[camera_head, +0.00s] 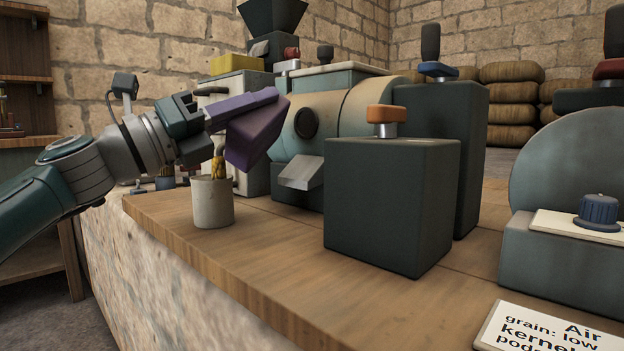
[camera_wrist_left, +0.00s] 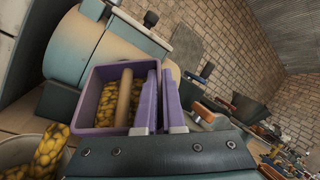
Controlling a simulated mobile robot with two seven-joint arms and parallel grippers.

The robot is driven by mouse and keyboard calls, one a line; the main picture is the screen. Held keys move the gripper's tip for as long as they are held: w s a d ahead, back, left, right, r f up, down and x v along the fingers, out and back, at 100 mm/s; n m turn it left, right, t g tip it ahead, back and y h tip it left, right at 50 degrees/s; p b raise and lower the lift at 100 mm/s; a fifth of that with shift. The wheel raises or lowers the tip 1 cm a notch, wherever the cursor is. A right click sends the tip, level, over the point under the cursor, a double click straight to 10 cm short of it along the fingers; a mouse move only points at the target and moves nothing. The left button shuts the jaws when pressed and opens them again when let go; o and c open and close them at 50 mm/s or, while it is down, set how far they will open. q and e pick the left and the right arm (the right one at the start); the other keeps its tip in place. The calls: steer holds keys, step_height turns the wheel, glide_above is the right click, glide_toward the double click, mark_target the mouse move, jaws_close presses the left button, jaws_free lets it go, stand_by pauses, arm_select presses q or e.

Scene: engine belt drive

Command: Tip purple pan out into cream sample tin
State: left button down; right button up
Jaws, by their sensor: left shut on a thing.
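The purple pan (camera_head: 257,129) is held tilted in my left gripper (camera_head: 222,117), its low end over the cream sample tin (camera_head: 214,204). The tin stands upright on the wooden bench near its left edge. Yellow pieces (camera_head: 218,165) are falling between the pan and the tin's mouth. In the left wrist view the purple pan (camera_wrist_left: 96,85) still holds yellow pieces (camera_wrist_left: 108,108), with a tan bar across its inside. The tin's rim (camera_wrist_left: 22,143) shows at the lower left there, and yellow pieces (camera_wrist_left: 48,146) are beside it. My right gripper is not in view.
A dark green box with an orange knob (camera_head: 390,200) stands on the bench (camera_head: 280,265) to the right of the tin. A pale green machine with a metal chute (camera_head: 301,173) is behind the pan. A printed card (camera_head: 550,328) lies at the front right.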

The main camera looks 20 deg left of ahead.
arm_select(q)
steer(key=shift+s+a+r+n+t+y+b, duration=0.15)
steer(key=shift+a+r+n+t+b, duration=0.3)
steer(key=shift+n+t+b, duration=0.55)
steer(key=shift+s+a+r+n+t+y+b, duration=0.2)
steer(key=shift+a+n+t+b, duration=0.45)
steer(key=shift+b, duration=0.65)
steer(key=shift+s+a+r+n+t+y+b, duration=0.1)
steer(key=shift+a+n+t+y+b, duration=0.2)
steer(key=shift+a+n+b, duration=0.3)
steer(key=shift+s+a+r+n+t+y+b, duration=0.15)
steer(key=shift+a+n+t+b, duration=0.2)
steer(key=shift+a+n+b, duration=0.25)
steer(key=shift+s+a+r+n+t+y, duration=0.1)
steer(key=shift+a+n+t+y, duration=0.15)
steer(key=shift+n+t+y, duration=0.35)
steer(key=shift+a+n+t+y, duration=0.25)
steer(key=shift+n+t+y, duration=0.05)
steer(key=shift+n, duration=0.45)
